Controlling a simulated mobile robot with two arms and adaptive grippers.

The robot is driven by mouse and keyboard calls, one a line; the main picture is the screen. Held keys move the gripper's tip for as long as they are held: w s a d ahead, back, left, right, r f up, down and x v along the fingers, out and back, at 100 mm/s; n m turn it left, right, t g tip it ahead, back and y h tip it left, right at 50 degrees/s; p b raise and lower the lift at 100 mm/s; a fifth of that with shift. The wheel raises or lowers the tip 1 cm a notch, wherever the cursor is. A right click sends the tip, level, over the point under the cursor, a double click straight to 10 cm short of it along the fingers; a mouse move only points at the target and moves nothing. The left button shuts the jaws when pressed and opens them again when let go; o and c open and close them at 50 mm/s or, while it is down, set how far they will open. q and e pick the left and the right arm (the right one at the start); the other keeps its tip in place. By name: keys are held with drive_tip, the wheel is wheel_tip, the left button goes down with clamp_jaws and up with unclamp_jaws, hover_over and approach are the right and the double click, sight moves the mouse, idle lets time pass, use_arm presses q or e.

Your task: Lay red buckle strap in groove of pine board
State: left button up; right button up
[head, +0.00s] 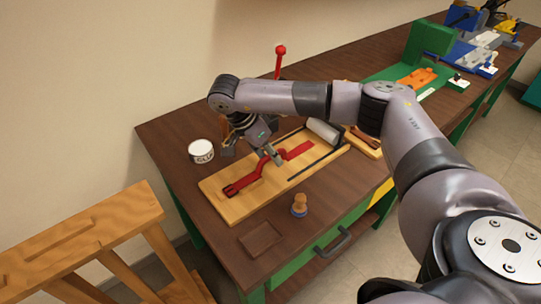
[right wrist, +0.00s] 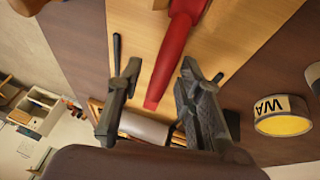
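The pine board (head: 250,203) lies on the brown bench top. The red buckle strap (head: 298,151) lies along it, with its buckle end (head: 233,188) toward the left and a bend near the middle. Whether it sits in the groove I cannot tell. My right gripper (head: 270,155) is over the strap's middle and hides part of it. In the right wrist view, the right gripper's fingers (right wrist: 160,100) are spread apart, with the red strap (right wrist: 174,55) showing between them and no clear contact. My left gripper is out of view.
A white wax tin (head: 201,152) stands left of the board. A grey roller (head: 323,131) lies at its far end, and a thin dark rod or slot (head: 315,165) runs beside the strap. A wooden-knobbed tool (head: 299,206) stands in front. A red-knobbed lever (head: 280,60) rises behind.

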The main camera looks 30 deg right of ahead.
drive_tip(key=v, duration=1.1)
drive_tip(key=shift+a+r+b, duration=0.2)
drive_tip(key=shift+r+b, duration=0.05)
drive_tip(key=shift+b, duration=0.1)
